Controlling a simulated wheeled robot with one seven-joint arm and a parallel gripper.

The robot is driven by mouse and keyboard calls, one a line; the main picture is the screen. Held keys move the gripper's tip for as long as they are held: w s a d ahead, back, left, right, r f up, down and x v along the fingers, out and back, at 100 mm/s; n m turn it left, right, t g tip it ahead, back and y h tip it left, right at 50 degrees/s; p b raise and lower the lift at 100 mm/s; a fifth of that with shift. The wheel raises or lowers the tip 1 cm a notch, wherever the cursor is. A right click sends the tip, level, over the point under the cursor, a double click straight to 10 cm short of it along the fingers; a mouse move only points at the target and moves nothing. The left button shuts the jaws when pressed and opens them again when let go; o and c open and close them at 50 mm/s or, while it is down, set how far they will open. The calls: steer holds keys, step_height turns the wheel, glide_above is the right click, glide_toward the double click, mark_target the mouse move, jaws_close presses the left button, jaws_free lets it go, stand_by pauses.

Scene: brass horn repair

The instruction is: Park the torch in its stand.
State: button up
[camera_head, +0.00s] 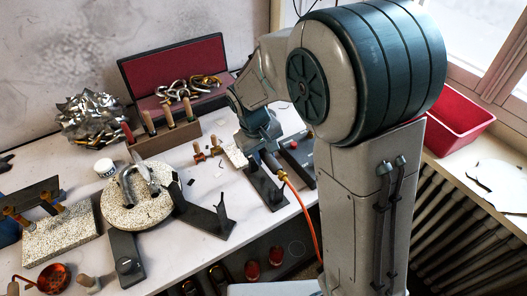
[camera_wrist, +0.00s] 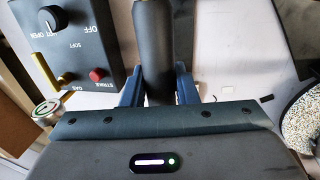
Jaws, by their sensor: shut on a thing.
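My gripper (camera_wrist: 158,88) is shut on the torch (camera_wrist: 154,45), whose black cylindrical handle runs between the two blue fingers in the wrist view. In the head view my gripper (camera_head: 260,142) is low over the right part of the bench, and the torch's dark end (camera_head: 271,161) shows below it. An orange hose trails from the torch's brass fitting down over the bench front. A dark stand with a flat base (camera_head: 268,190) and a short upright lies just below the torch. I cannot tell whether the torch touches it. The torch's nozzle is hidden.
A control box (camera_wrist: 68,40) with a knob and red button is close beside the gripper; it also shows in the head view (camera_head: 301,153). A round speckled block (camera_head: 150,208) and dark bracket (camera_head: 207,219) are to the left. A wooden tool rack (camera_head: 168,137) is behind.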

steer(key=shift+f+b, duration=1.95)
steer(key=shift+f, duration=1)
steer(key=shift+f, duration=0.1)
steer(key=o, duration=1.5)
steer(key=shift+o, duration=0.2)
steer(key=shift+r+p, duration=2.9)
steer(key=shift+r, duration=1.2)
steer(key=shift+f, duration=0.1)
